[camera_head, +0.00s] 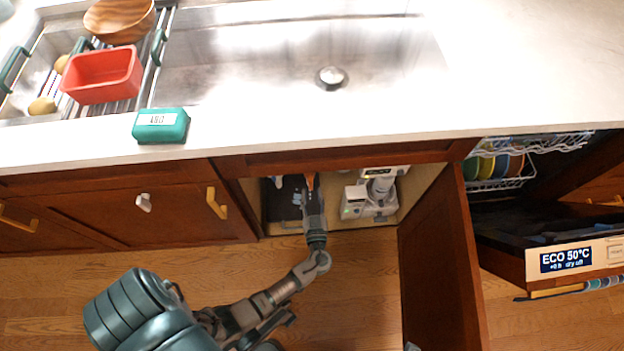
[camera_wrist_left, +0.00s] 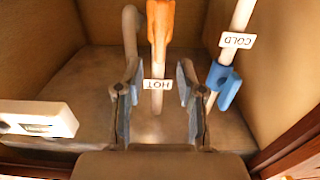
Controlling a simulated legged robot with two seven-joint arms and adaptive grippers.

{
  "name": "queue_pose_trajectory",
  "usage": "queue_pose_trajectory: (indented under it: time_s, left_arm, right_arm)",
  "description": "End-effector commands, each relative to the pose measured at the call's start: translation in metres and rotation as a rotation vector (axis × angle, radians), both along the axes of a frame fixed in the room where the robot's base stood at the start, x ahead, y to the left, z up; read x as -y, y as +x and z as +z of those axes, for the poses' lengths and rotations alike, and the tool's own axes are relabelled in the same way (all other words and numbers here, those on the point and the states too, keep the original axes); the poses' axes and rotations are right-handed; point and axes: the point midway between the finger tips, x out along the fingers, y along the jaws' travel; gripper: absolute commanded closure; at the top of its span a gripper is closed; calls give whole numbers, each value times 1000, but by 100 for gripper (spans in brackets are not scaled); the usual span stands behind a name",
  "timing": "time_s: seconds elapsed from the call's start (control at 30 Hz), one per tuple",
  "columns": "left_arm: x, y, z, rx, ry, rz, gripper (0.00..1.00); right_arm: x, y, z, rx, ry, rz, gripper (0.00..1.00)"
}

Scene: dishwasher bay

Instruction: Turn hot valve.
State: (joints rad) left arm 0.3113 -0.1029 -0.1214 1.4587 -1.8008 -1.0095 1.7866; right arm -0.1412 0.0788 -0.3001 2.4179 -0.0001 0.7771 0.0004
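The orange hot valve handle (camera_wrist_left: 160,22) is on a pale pipe in the left wrist view, with a white HOT label (camera_wrist_left: 157,84) beside it, upside down. In the head view the orange handle (camera_head: 310,181) shows just past the tip of my left gripper (camera_head: 314,203), inside the open under-sink cabinet. In the left wrist view my left gripper (camera_wrist_left: 156,80) is open, its fingers apart on either side of the label and pipe. The handle lies beyond the fingertips; contact cannot be told. The blue cold valve handle (camera_wrist_left: 224,84) is to the right, under a COLD label (camera_wrist_left: 237,40).
A white device (camera_head: 354,203) stands in the cabinet to the right of my gripper. The open cabinet door (camera_head: 440,270) bounds the right side. The counter edge (camera_head: 300,144) overhangs above. The open dishwasher (camera_head: 520,235) is farther right. Wooden floor is clear in front.

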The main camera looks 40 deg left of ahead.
Motion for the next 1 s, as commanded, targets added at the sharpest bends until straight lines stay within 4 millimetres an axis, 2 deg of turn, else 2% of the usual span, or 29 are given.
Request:
queue_pose_trajectory:
  time_s: [0.1,0.3,0.67,0.7,0.83,0.87,1.0]
  left_arm:
    - [-20,16,0,0,3,1,61]
    - [-39,33,0,0,0,-1,61]
    - [-45,38,0,0,0,0,61]
    - [-45,38,0,0,0,0,64]
    - [-44,38,0,0,0,-1,96]
    - [-44,38,0,0,0,-1,100]
    - [-44,38,0,0,0,-1,100]
  right_arm:
    - [0,2,-3,-4,0,-1,60]
    - [0,4,0,11,0,0,60]
    - [0,4,1,14,0,0,60]
    - [0,4,1,14,0,0,60]
    - [0,4,0,12,-1,0,60]
    - [0,4,0,12,-1,0,60]
    - [0,4,0,10,0,0,60]
